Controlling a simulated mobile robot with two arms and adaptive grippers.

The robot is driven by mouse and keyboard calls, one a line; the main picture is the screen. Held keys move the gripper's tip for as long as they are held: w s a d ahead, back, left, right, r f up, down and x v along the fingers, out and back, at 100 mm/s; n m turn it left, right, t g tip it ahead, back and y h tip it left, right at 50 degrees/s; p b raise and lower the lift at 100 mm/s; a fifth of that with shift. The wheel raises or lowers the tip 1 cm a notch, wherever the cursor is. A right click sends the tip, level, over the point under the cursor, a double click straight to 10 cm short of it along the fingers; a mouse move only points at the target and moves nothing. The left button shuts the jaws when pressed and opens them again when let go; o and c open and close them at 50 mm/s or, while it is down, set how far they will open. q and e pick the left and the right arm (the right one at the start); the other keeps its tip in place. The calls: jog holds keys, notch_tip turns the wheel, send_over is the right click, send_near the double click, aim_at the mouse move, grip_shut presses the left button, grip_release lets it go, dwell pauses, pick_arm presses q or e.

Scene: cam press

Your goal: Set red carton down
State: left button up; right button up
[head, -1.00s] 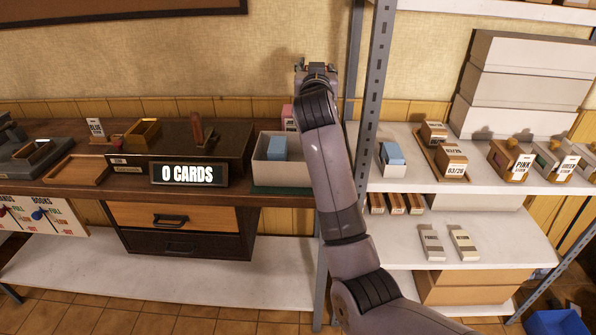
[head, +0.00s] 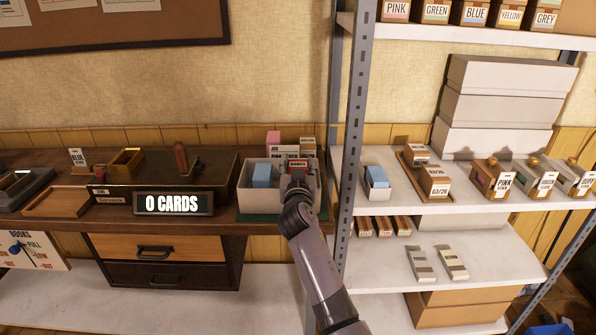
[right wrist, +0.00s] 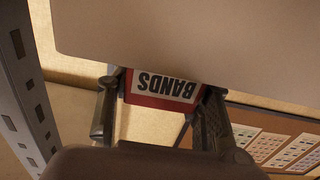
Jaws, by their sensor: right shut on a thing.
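The red carton (right wrist: 165,86) shows in the right wrist view, its white label reading "BANDS" upside down, between the two fingers of my right gripper (right wrist: 160,118). My right gripper is shut on it. In the head view the red carton (head: 298,165) is at the tip of my right arm, over the right part of the white open box (head: 246,203) on the wooden bench. I cannot tell whether the carton touches the box. A blue block (head: 262,175) stands in the left part of that box. My left gripper is not in view.
A pink block (head: 273,142) and labelled cartons stand behind the white box. The metal shelf post (head: 350,150) rises just right of my arm. Shelves (head: 450,205) at right hold several small boxes.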

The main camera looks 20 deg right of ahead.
jog(key=shift+f, duration=0.65)
